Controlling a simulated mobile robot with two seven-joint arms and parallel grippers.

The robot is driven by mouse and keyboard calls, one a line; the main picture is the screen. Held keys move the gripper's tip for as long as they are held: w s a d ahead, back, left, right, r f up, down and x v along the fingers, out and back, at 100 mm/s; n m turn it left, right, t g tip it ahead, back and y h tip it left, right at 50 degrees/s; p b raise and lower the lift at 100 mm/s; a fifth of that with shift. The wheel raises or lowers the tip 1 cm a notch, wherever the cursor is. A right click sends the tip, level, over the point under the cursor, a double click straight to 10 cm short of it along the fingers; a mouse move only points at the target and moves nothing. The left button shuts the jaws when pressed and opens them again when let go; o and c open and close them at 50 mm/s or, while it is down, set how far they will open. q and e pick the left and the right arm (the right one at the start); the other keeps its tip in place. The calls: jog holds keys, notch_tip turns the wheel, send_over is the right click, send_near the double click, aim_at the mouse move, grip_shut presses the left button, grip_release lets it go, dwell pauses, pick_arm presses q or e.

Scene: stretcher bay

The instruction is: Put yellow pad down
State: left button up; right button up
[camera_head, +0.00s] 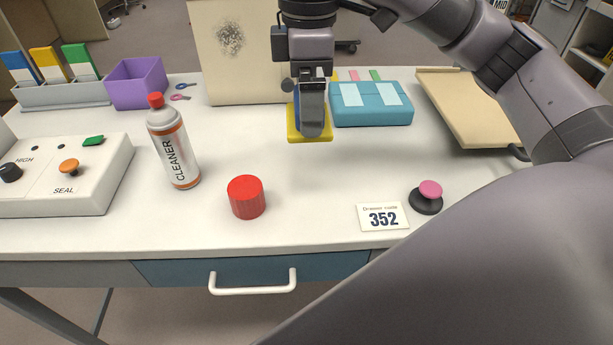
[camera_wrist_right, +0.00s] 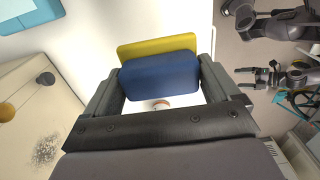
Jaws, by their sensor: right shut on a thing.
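My right gripper (camera_head: 312,128) is shut on the yellow pad (camera_head: 295,136), by its blue upper part. The pad hangs upright below the fingers, with its yellow face low, and seems to be a little above the white table (camera_head: 330,205). In the right wrist view the blue block (camera_wrist_right: 160,77) sits between the two fingers of the right gripper (camera_wrist_right: 160,85), with the yellow part (camera_wrist_right: 150,46) beyond it. My left gripper (camera_wrist_right: 240,78) shows small at the right of that view, apart from the table, its fingers seemingly spread and empty.
A teal box (camera_head: 370,117) stands close right of the pad, and a speckled panel (camera_head: 240,75) behind left. A red cylinder (camera_head: 246,197), a spray can (camera_head: 175,150), a 352 card (camera_head: 382,217) and a pink-topped knob (camera_head: 428,192) stand nearer. The table's middle is clear.

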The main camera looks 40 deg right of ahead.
notch_tip(320, 180, down, 9)
jog(key=shift+f+b, duration=0.1)
jog(key=shift+b, duration=0.5)
notch_tip(320, 180, down, 5)
jog(key=shift+r+b, duration=0.2)
jog(key=shift+b, duration=0.15)
jog(key=shift+f, duration=0.15)
jog(key=o, duration=0.7)
jog(key=shift+c, duration=0.2)
